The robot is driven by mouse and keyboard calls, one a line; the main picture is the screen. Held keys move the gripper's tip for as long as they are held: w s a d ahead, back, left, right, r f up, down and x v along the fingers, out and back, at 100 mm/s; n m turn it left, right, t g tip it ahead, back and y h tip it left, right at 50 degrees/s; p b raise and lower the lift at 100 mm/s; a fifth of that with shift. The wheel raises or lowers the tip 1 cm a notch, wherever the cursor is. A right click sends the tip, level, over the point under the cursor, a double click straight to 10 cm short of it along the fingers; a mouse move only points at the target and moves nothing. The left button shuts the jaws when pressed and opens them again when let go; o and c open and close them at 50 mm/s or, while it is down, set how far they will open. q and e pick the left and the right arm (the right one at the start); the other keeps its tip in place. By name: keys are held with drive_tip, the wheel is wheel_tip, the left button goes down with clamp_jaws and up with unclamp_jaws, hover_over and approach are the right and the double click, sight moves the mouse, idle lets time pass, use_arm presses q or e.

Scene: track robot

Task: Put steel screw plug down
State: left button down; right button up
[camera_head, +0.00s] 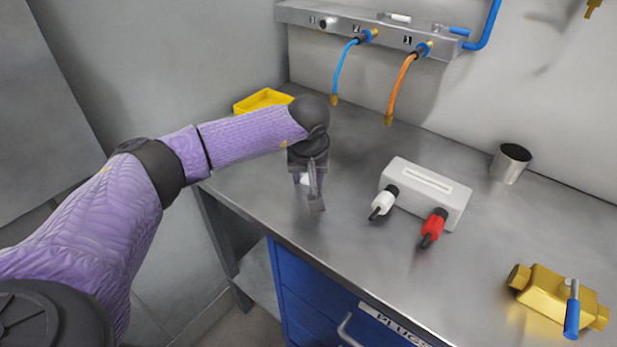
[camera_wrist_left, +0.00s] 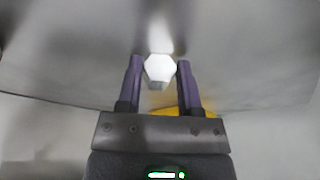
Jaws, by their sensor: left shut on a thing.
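My left gripper (camera_head: 312,198) points down at the left part of the grey metal workbench (camera_head: 345,240), near its front edge. In the left wrist view the gripper (camera_wrist_left: 160,65) is shut on the steel screw plug (camera_wrist_left: 160,68), whose pale hexagonal face shows between the purple fingers. In the head view the fingers mostly hide the plug, and only a small pale patch shows. I cannot tell whether the plug touches the bench top. My right gripper is not in view.
A yellow tray (camera_head: 263,100) lies behind my left wrist. A white box (camera_head: 440,188) with white and red connectors stands right of the gripper. A steel cup (camera_head: 510,163) and a brass valve (camera_head: 548,292) are farther right. Blue and orange hoses (camera_head: 400,85) hang at the back.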

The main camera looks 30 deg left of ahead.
use_arm(q)
drive_tip(key=shift+c, duration=1.6)
unclamp_jaws()
drive_tip(key=shift+o, duration=0.3)
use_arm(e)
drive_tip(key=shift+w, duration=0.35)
use_arm(q)
drive_tip(key=shift+r, duration=0.3)
drive_tip(key=p+v, duration=0.3)
drive_tip(key=v, duration=0.8)
drive_tip(key=shift+s+r+p, duration=0.2)
drive_tip(key=shift+r+p, duration=0.1)
drive_tip(key=shift+r, duration=0.05)
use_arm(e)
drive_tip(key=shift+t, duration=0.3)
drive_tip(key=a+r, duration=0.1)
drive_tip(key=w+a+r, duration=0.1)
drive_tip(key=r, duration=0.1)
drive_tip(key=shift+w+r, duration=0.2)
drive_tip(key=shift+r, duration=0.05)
use_arm(q)
drive_tip(key=shift+f, duration=0.1)
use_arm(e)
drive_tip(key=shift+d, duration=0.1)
